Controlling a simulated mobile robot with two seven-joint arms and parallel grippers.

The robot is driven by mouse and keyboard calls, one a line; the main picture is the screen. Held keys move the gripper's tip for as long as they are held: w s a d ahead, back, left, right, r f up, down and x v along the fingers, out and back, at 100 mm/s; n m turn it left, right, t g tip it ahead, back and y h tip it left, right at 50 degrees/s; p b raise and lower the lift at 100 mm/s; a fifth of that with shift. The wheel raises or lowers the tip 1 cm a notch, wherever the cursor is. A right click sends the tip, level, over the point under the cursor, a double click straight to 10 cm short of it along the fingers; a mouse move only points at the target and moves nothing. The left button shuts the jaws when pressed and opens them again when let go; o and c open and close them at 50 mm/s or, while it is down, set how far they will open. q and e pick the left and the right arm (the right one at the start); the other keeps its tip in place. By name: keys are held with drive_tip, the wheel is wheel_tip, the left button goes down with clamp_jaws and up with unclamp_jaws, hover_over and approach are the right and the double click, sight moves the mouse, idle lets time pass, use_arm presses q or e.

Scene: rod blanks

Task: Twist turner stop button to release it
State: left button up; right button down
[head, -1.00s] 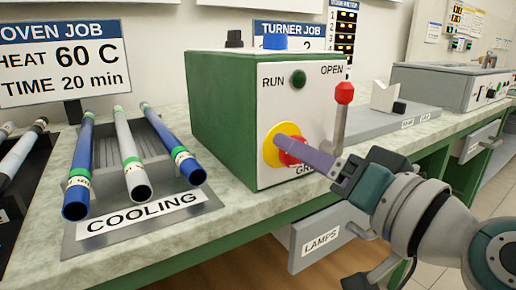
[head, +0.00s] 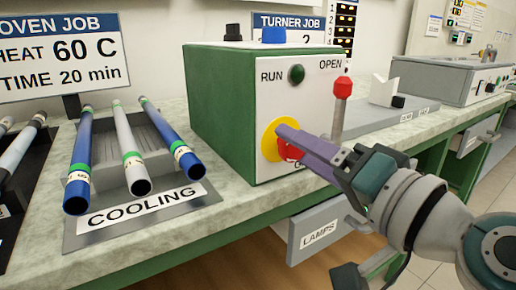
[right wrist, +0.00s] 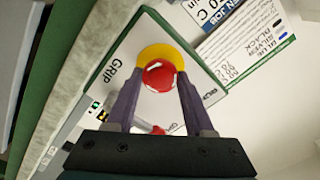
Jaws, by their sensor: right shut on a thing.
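The turner is a green box (head: 215,115) with a white front panel (head: 310,105) on the bench. Its red stop button (head: 290,152) sits on a yellow disc (head: 268,143) low on the panel. My right gripper (head: 284,140) is shut on the button, its purple fingers partly covering it in the head view. In the right wrist view the gripper (right wrist: 159,80) has one finger on each side of the round red button (right wrist: 158,77), with the yellow disc (right wrist: 160,53) behind. My left gripper is not in view.
A red-knobbed lever (head: 341,105) stands just right of the panel, close to my right gripper. A dark green RUN lamp (head: 296,74) is above the button. A cooling rack (head: 190,203) with three rods is at left. A LAMPS drawer (head: 322,232) stands open below.

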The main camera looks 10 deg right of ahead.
drive_tip(key=c, duration=0.6)
unclamp_jaws()
drive_tip(key=shift+w+f, duration=0.1)
drive_tip(key=shift+f, duration=0.1)
drive_tip(key=shift+o, duration=0.7)
drive_tip(key=shift+w+a+r, duration=0.1)
drive_tip(key=shift+w, duration=0.05)
drive_tip(key=shift+o, duration=1)
drive_tip(key=v, duration=1)
drive_tip(key=shift+b, duration=0.3)
drive_tip(key=shift+r, duration=0.15)
